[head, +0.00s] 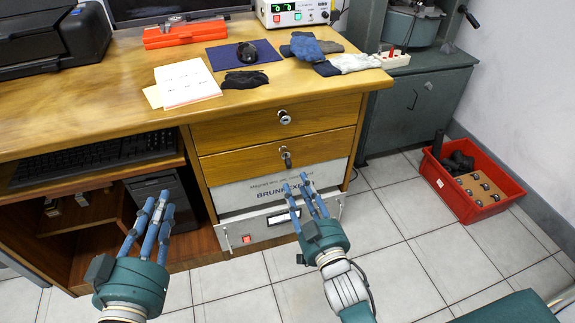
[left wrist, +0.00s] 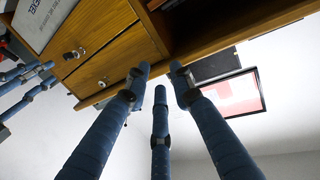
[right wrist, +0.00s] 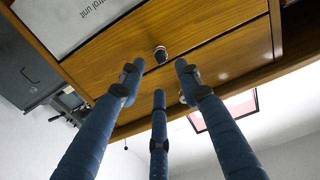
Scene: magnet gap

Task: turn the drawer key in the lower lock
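The lower lock (head: 286,158) sits in the lower wooden drawer front (head: 240,163), with what looks like a key in it, hanging down. The right wrist view shows this lock (right wrist: 160,54) as a dark round piece just beyond the fingertips. The upper lock (head: 284,117) is a round metal cylinder in the upper drawer front (head: 240,127). My right gripper (head: 299,186) is open and empty, its fingers pointing up just below the lower lock, apart from it. My left gripper (head: 160,205) is open and empty, left of the drawers in front of the open desk compartment.
A white control unit (head: 240,193) and a grey panel (head: 245,232) with a red switch stand under the drawers. A red crate (head: 505,203) is on the tiled floor at right, beside a grey cabinet (head: 415,110). Papers, gloves and instruments lie on the desktop (head: 110,85).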

